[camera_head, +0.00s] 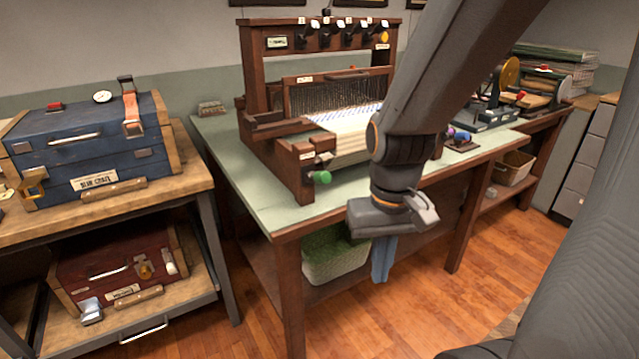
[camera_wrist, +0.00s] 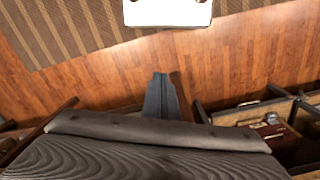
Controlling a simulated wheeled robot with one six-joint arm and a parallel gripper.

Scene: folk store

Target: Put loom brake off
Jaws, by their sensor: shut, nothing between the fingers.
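The wooden loom (camera_head: 268,95) stands on the green-topped table in the head view, with pale cloth (camera_head: 352,130) stretched across its front. A small lever with a green knob (camera_head: 320,177) sticks out at the loom's front left corner, near a small label too small to read. I cannot tell from its look which position it is in. My gripper (camera_head: 380,278) hangs pointing down in front of the table edge, right of and lower than the green knob, apart from it. Its fingers are together and empty, and they also show in the wrist view (camera_wrist: 160,78).
The green-topped table (camera_head: 235,180) has a white basket (camera_head: 335,262) on its lower shelf. A blue crate (camera_head: 85,150) and a dark red case (camera_head: 115,265) sit on the left bench. Other devices stand at the table's right end. Wooden floor (camera_head: 420,315) is open in front.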

